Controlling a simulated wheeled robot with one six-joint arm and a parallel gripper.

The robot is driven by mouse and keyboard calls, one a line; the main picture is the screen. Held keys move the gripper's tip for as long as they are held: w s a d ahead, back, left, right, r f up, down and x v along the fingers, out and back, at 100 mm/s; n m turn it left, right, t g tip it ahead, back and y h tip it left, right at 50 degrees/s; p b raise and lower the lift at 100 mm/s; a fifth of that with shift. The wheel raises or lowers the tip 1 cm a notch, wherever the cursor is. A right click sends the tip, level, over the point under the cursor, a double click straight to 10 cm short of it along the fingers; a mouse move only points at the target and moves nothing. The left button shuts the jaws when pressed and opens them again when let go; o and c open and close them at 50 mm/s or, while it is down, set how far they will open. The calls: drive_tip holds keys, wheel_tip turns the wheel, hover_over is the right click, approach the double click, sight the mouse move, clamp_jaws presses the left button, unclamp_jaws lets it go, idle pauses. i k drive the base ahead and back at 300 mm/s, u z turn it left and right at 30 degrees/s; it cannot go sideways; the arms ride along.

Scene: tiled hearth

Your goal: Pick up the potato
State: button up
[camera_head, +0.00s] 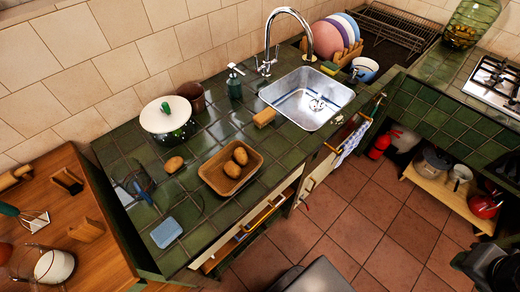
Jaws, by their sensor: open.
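A brown potato (173,164) lies by itself on the green tiled counter (205,222), left of a shallow brown tray (217,183). Two similar brown, rounded potatoes (240,155) lie in the tray, close together. The lone potato is in plain sight with nothing on it.
A lidded white-topped pot (167,119) stands behind the lone potato. A grey-blue block (166,232) lies near the counter's front left. The sink (307,98) is to the right. An open drawer (247,232) juts out below the counter's front edge.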

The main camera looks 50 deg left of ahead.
sight(239, 155)
drive_tip(key=i, duration=0.75)
drive_tip(key=u, duration=3.15)
drive_tip(key=i, duration=0.5)
drive_tip(key=u, duration=0.55)
drive_tip(key=k, duration=0.3)
drive_tip(key=z, duration=0.15)
